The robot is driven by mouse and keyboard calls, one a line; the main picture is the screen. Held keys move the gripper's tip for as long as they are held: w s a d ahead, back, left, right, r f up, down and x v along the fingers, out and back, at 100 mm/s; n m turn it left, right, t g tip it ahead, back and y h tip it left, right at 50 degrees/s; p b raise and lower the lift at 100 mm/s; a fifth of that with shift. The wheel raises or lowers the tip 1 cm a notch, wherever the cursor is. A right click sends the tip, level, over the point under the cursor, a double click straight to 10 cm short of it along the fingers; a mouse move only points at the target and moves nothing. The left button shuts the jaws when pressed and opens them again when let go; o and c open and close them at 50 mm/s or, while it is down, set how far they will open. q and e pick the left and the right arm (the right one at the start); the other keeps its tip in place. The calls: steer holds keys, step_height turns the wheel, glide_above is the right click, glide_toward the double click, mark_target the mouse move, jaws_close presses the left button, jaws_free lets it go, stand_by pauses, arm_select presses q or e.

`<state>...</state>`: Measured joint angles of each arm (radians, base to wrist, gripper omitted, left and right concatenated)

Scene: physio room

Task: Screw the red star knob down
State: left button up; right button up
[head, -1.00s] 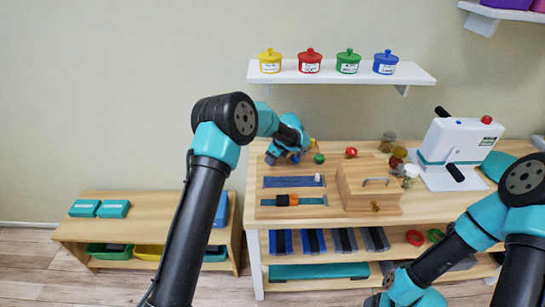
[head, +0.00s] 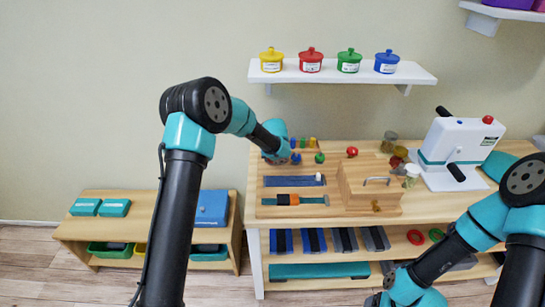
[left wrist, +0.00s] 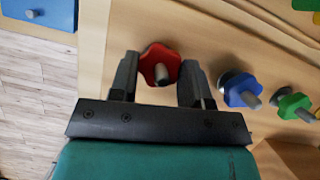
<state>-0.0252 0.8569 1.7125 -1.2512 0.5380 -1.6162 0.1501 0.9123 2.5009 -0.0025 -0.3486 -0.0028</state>
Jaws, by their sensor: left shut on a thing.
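The red star knob (left wrist: 160,62) sits on a grey threaded stud in the left wrist view. My left gripper (left wrist: 158,75) is shut on it, with one finger on each side. In the head view my left gripper (head: 278,156) is low at the back left of the wooden bench and hides the red knob. A blue star knob (left wrist: 240,89) and a green star knob (left wrist: 294,105) stand to the right on their own studs. My right gripper is out of view; only its arm shows at the bottom right.
A wooden box with a handle (head: 368,191) stands right of the knobs. A white cranked machine (head: 456,148) is farther right. In front of the knobs lie a blue strip (head: 290,181) and an orange buckle strap (head: 294,199). A shelf with lidded pots (head: 340,73) hangs above.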

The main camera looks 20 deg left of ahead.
arm_select(q)
steer(key=m, duration=0.1)
steer(key=m+h, duration=0.1)
steer(key=m, duration=0.2)
steer(key=shift+w+a+r+t+h, duration=0.1)
steer(key=shift+a+r+t+h, duration=0.05)
steer(key=shift+r+t+h, duration=0.15)
stand_by(0.4)
steer(key=o, duration=0.9)
steer(key=shift+f, duration=0.2)
steer(key=v, duration=1.7)
steer(key=shift+r, duration=0.25)
